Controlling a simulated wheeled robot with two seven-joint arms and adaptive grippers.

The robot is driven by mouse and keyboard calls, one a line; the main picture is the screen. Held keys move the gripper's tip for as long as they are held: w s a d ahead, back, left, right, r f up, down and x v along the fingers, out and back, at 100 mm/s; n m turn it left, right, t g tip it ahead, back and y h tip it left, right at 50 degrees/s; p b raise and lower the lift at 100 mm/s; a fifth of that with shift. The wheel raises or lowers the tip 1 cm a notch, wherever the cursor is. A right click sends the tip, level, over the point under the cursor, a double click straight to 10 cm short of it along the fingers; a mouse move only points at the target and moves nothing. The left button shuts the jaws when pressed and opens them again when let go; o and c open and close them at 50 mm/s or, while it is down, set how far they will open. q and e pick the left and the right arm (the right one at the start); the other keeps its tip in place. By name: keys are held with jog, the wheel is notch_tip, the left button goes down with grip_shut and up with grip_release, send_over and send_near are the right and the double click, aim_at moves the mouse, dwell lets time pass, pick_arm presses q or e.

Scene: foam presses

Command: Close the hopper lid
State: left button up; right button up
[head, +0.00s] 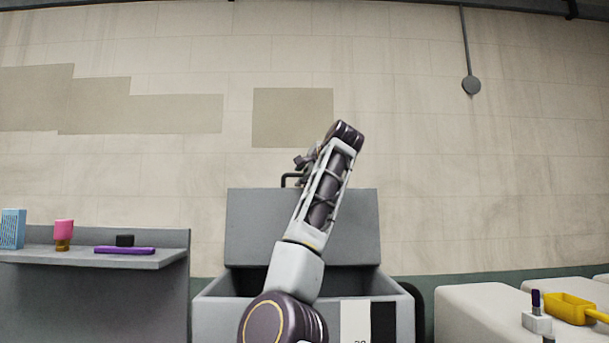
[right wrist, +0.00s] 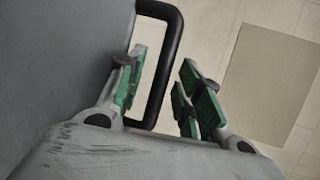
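The grey hopper (head: 210,315) stands ahead of me with its lid (head: 255,225) raised nearly upright at the back. A dark handle (head: 288,178) sits at the lid's top edge. My right arm crosses in front of the hopper and lid, and my right gripper (head: 308,163) is beside the handle, partly hidden by my wrist. In the right wrist view the green-padded fingers of the gripper (right wrist: 162,88) are apart, with the black handle (right wrist: 171,65) between them. I cannot tell whether either finger touches it. The lid also shows there (right wrist: 60,50). My left gripper is not in view.
A grey shelf (head: 150,262) at left holds a blue patterned box (head: 12,229), a pink-topped item (head: 64,232) and a purple item (head: 124,250). At right, pale blocks (head: 480,310) carry a yellow tray (head: 570,308). A wall stands behind the lid.

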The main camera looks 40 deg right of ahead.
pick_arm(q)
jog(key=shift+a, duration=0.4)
pick_arm(e)
jog(key=shift+w, duration=0.2)
jog(key=shift+c, duration=0.2)
grip_shut()
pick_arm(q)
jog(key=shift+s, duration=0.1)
